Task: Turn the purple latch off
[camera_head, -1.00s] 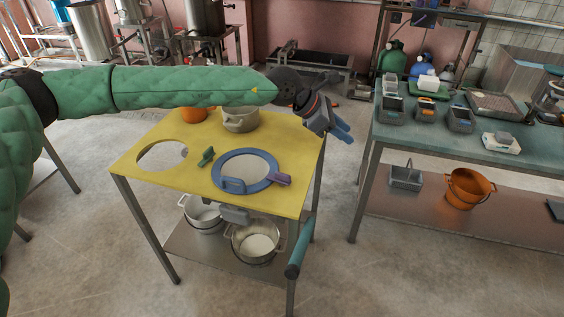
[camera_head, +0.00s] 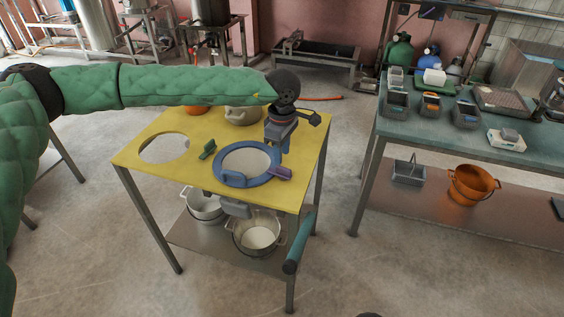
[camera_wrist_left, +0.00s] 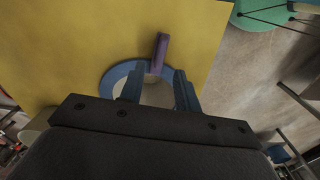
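The purple latch (camera_head: 279,172) lies at the right front edge of the blue ring (camera_head: 229,180) on the yellow table (camera_head: 192,174). In the left wrist view the latch (camera_wrist_left: 160,53) is a slim purple bar crossing the rim of the blue ring (camera_wrist_left: 116,78). My left gripper (camera_head: 280,151) points down over the right side of the ring, just behind the latch. In the wrist view its two blue fingers (camera_wrist_left: 158,90) are apart with nothing held between them, and the latch lies beyond their tips.
A green latch (camera_head: 207,149) stands left of the ring, beside a round hole in the yellow top. A pot (camera_head: 242,116) stands behind the ring. Pots sit on the lower shelf. A green-topped bench (camera_head: 470,136) with containers stands at right, across a floor gap.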

